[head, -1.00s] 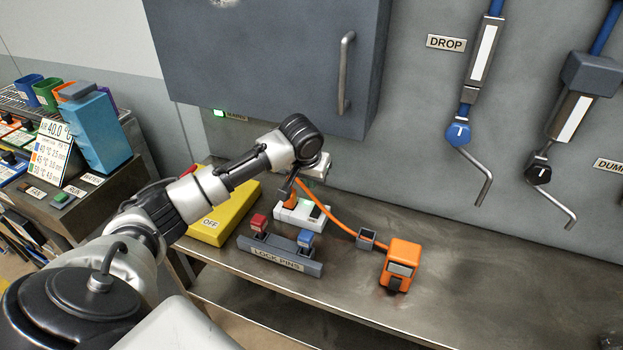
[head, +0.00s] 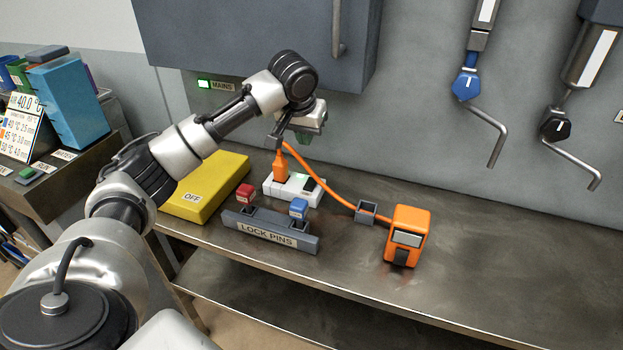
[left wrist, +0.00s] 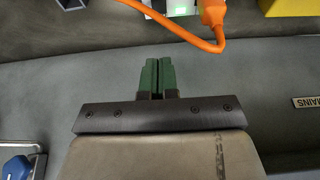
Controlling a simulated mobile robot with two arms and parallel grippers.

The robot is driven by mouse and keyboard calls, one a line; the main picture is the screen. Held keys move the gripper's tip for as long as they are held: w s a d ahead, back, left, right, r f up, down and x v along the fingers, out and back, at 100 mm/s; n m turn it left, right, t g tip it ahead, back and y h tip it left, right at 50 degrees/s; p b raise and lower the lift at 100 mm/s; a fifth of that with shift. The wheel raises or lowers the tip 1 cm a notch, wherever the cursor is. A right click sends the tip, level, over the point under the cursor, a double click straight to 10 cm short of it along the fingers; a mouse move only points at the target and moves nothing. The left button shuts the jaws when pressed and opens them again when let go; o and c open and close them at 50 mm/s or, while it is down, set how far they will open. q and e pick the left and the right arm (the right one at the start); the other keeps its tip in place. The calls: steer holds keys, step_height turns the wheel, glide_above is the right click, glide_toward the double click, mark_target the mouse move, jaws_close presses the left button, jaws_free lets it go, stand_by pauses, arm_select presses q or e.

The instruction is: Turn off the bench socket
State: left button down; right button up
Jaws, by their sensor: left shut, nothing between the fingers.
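The bench socket (head: 280,191) is a white strip on the metal bench, with an orange plug (head: 281,166) standing in its left part. A small green glow (head: 301,178) shows on the strip beside a black part (head: 312,185). My left gripper (head: 310,138) is shut and empty, above and slightly behind the socket, touching nothing. In the left wrist view its green fingers (left wrist: 158,72) are closed together. The socket's green-lit part (left wrist: 181,10) and the plug (left wrist: 212,12) show at that view's top edge, beyond the fingertips. My right gripper is out of view.
An orange cable runs from the plug through a grey clip (head: 366,212) to an orange device (head: 407,236). The lock pins rack (head: 270,232) stands in front of the socket. A yellow OFF block (head: 208,187) lies left. A grey cabinet (head: 250,45) overhangs behind. The right bench is clear.

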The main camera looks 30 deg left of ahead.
mark_target(313, 179)
arm_select(q)
steer(key=x, duration=0.4)
steer(key=p+x, duration=0.1)
steer(key=x, duration=0.3)
steer(key=p+x, duration=0.1)
steer(key=x, duration=0.3)
steer(key=shift+s+f, duration=0.2)
steer(key=shift+f, duration=0.2)
steer(key=shift+w+f, duration=0.1)
steer(key=shift+f, duration=0.6)
